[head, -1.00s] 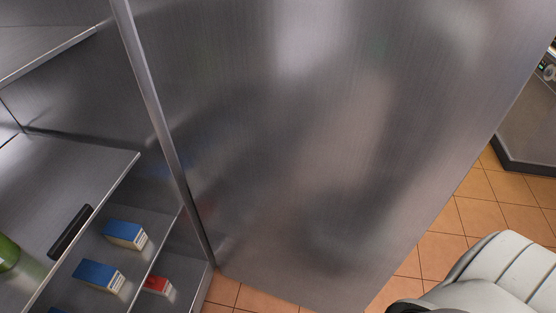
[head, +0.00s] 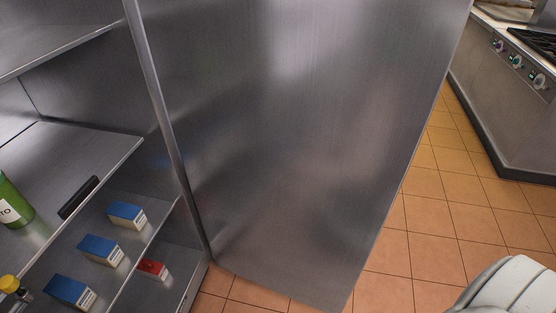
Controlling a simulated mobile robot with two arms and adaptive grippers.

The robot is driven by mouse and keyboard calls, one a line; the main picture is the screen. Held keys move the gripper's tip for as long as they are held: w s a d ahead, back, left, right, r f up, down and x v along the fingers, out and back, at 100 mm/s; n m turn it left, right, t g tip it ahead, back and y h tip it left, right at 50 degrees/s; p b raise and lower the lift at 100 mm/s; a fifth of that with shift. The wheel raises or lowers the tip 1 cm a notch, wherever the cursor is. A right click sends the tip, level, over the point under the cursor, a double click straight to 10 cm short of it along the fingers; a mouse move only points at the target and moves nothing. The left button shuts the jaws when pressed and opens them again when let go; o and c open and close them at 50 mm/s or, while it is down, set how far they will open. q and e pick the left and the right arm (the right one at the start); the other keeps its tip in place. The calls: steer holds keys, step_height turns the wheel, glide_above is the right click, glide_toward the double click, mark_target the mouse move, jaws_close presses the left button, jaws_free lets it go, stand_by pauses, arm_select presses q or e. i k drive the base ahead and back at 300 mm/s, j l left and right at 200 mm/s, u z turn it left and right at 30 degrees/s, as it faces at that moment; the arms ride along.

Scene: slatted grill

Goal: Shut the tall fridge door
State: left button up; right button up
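The tall fridge door (head: 300,140) is a large brushed-metal panel filling the middle of the head view. It stands open, hinged at the vertical edge left of centre, beside the open fridge interior (head: 75,88) on the left. A pale padded part of my own arm (head: 510,288) shows at the lower right, apart from the door in the picture. Neither gripper is in the view, and the door's handle is not visible.
Fridge shelves hold a green bottle (head: 14,203), several blue-and-white cartons (head: 101,250), a red carton (head: 152,268) and a yellow-capped bottle (head: 10,284). A stove counter (head: 500,100) stands at upper right. Orange tiled floor (head: 430,225) lies clear between it and the door.

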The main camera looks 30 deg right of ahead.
mark_target(299, 127)
steer(key=k+u, duration=0.2)
steer(key=u, duration=1)
steer(key=k+l+u, duration=0.1)
steer(key=l, duration=0.3)
steer(key=k+l+u, duration=0.1)
steer(key=l, duration=0.35)
steer(key=k+l, duration=0.2)
steer(key=l, duration=0.2)
steer(key=k+l+u, duration=0.15)
steer(key=l, duration=0.25)
steer(key=k+l+u, duration=0.1)
steer(key=l, duration=0.25)
steer(key=k+l, duration=0.2)
steer(key=l, duration=0.2)
steer(key=k+l, duration=0.2)
steer(key=l, duration=0.2)
steer(key=k+l, duration=0.2)
steer(key=l, duration=0.15)
steer(key=k+l, duration=0.2)
steer(key=l, duration=0.2)
steer(key=k+l, duration=0.2)
steer(key=l, duration=0.2)
steer(key=k, duration=0.2)
